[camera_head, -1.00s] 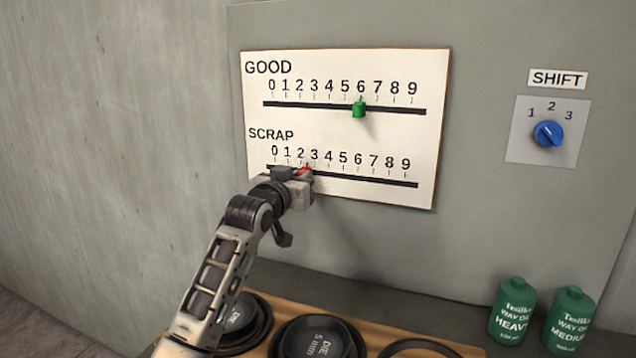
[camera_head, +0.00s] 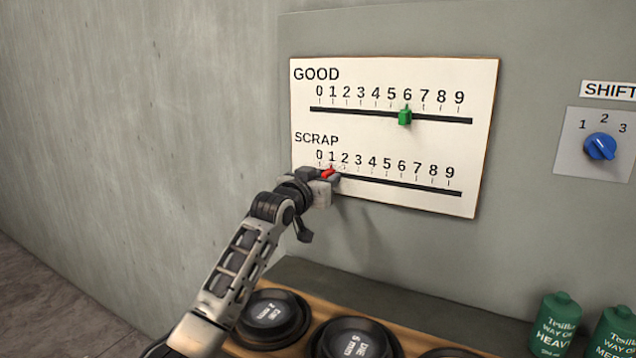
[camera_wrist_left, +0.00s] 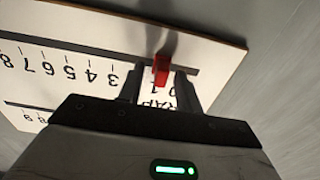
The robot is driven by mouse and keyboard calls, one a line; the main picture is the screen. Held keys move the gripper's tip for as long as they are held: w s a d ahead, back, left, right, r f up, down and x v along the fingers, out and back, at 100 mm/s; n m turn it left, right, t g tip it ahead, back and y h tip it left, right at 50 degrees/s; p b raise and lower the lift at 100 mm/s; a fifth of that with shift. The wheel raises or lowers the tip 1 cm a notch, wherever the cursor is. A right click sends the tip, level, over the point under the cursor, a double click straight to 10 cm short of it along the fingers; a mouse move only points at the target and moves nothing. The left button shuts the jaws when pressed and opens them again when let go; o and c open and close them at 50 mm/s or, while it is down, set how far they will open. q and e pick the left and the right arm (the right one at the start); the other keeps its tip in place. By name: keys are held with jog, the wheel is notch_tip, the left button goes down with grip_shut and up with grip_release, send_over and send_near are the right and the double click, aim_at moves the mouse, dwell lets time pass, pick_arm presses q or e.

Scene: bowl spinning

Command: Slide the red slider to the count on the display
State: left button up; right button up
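The red slider (camera_head: 328,172) is on the lower SCRAP track (camera_head: 410,187), close to the 1 mark. It also shows in the left wrist view (camera_wrist_left: 160,68), between the two dark fingers. My left gripper (camera_head: 326,176) is at the track, its fingers on either side of the slider and closed on it as far as I can see. The fingers partly cover the slider and the track's left end in the head view. No display with a count is in view. My right gripper is not in view.
A green slider (camera_head: 405,116) stands at 6 on the GOOD track above. A blue SHIFT knob (camera_head: 600,146) is on the wall panel at right. Black dies (camera_head: 272,315) lie on a wooden board below, with green bottles (camera_head: 556,325) to the right.

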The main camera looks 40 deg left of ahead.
pick_arm(q)
jog(key=s+d+b, duration=0.2)
jog(key=s, duration=1.3)
jog(key=shift+s+d+b, duration=0.2)
jog(key=shift+s+b, duration=0.15)
jog(key=shift+b, duration=0.05)
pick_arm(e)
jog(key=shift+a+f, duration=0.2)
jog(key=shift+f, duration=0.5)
pick_arm(q)
jog(key=shift+s+f, duration=0.1)
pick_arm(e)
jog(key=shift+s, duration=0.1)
